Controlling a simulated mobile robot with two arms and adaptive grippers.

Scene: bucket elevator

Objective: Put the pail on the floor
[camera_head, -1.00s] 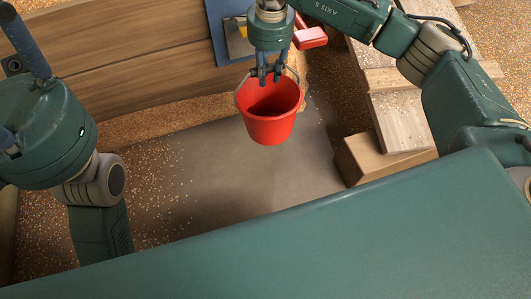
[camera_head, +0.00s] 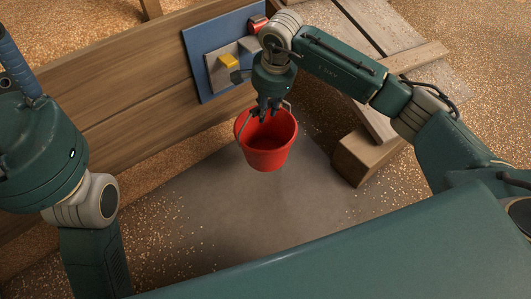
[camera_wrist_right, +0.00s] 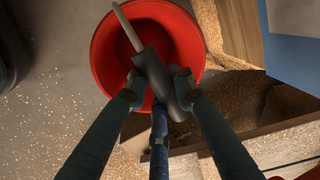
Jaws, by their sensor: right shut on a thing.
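The red pail (camera_head: 266,148) hangs upright from its handle below my right gripper (camera_head: 268,112), over a grey slab of floor. I cannot see clearly how far its base is from the floor. In the right wrist view my right gripper (camera_wrist_right: 158,100) is shut on the dark grip of the handle (camera_wrist_right: 153,78), with the open mouth of the pail (camera_wrist_right: 105,50) behind it. The pail looks empty. My left arm shows at the left of the head view, but its gripper is not in view.
The grey floor slab (camera_head: 240,215) is clear. A wooden block (camera_head: 362,160) stands right of the pail, beside planks (camera_head: 372,118). A wooden board wall (camera_head: 130,75) runs behind, bearing a blue panel (camera_head: 195,62) with a yellow part (camera_head: 229,61) and a red part (camera_head: 258,22).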

